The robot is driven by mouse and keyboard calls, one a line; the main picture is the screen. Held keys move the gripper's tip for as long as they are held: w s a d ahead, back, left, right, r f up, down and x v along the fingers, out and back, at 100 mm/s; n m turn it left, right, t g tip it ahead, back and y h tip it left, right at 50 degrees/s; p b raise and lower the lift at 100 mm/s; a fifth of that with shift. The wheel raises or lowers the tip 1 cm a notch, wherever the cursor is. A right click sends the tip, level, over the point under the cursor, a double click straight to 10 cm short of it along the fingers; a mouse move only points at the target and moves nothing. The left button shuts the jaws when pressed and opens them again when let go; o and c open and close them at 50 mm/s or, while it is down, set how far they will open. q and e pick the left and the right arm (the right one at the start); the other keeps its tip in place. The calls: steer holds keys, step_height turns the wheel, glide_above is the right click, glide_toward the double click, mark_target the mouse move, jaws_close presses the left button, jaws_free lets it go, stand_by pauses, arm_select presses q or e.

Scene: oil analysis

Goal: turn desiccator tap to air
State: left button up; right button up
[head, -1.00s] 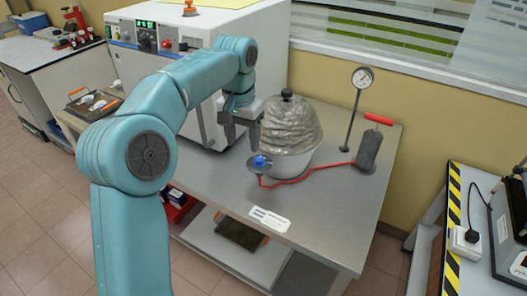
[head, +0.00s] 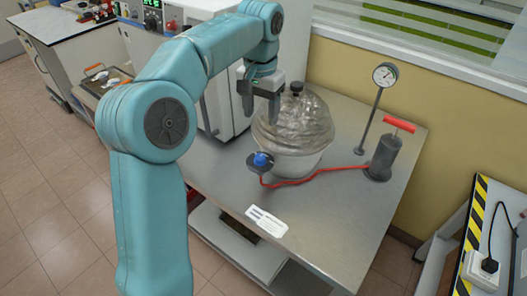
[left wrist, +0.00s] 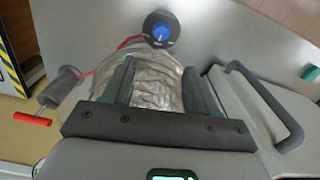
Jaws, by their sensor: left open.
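The desiccator (head: 293,130) stands on the grey metal table, with a clear wrinkled-looking dome, a black knob on top and a white lower bowl. Its blue tap (head: 261,161) sits on a dark round base at its front left, with a red hose attached. The blue tap also shows in the left wrist view (left wrist: 161,32), beyond the fingers. My left gripper (head: 259,115) is open and empty, pointing down at the left side of the dome, above and behind the tap. In the left wrist view the dome lies between its fingers (left wrist: 158,80). I cannot tell whether they touch it.
The red hose runs to a hand pump (head: 383,157) with a red handle. A pressure gauge (head: 385,75) stands on a post behind. A white oven cabinet (head: 215,105) is close to the left of my gripper. A label plate (head: 266,221) lies on the clear front of the table.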

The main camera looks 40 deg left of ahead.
mark_target(260, 157)
arm_select(q)
steer(key=f, duration=1.3)
steer(key=shift+s+a+f+b, duration=0.15)
steer(key=shift+s+f+b, duration=0.15)
steer(key=shift+b, duration=0.1)
steer(key=shift+w+f, duration=0.25)
steer(key=shift+f, duration=0.15)
steer(key=shift+s+r, duration=0.1)
steer(key=shift+s, duration=0.1)
steer(key=shift+w, duration=0.1)
steer(key=c, duration=1.1)
